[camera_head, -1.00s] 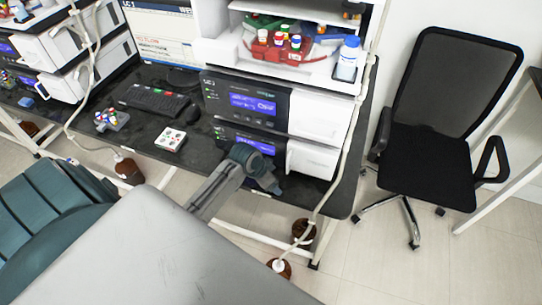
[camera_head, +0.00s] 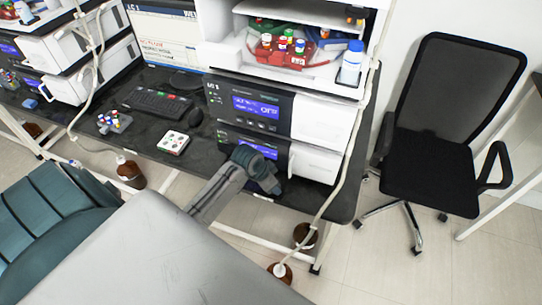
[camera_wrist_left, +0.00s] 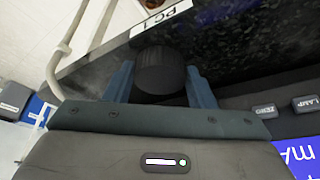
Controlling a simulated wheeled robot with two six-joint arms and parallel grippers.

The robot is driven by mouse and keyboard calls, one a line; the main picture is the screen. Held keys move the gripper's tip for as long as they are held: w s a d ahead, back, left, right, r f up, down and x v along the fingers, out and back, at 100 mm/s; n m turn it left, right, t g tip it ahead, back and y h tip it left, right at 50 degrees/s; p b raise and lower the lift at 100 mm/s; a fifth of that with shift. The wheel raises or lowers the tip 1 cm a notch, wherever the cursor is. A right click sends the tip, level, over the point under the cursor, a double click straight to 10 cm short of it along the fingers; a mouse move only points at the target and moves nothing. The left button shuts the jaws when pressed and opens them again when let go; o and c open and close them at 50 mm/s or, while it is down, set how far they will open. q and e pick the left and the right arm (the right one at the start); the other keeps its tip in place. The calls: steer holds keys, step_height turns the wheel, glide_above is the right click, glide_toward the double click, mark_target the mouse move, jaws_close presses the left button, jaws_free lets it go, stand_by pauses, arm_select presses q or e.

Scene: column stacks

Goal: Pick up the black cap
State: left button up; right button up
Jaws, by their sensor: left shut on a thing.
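The black cap (camera_wrist_left: 160,70) is a dark round ribbed cap in the left wrist view. It sits between the two blue fingers of my left gripper (camera_wrist_left: 161,84), which is shut on it. In the head view my left gripper (camera_head: 268,183) is at the front of the lower instrument, near the bench edge. The cap cannot be made out there. My right gripper is not in view.
Stacked instruments (camera_head: 258,102) with blue displays stand on the black bench (camera_head: 150,148). A red tray (camera_head: 280,57) of small capped vials and a blue-capped bottle (camera_head: 350,65) are above. A hose (camera_head: 345,160) hangs at the right. An office chair (camera_head: 430,165) stands beside the bench.

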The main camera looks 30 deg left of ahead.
arm_select(q)
steer(key=shift+r, duration=0.4)
steer(key=shift+a+b+v, duration=0.2)
steer(key=shift+b+v, duration=0.45)
steer(key=shift+v, duration=0.4)
steer(key=s+a+b, duration=0.1)
steer(key=s+a, duration=0.2)
steer(key=s, duration=0.3)
steer(key=s+a+r+b, duration=0.1)
steer(key=s+a, duration=0.3)
steer(key=s, duration=0.3)
steer(key=shift+a+r, duration=0.25)
steer(key=shift+f, duration=0.1)
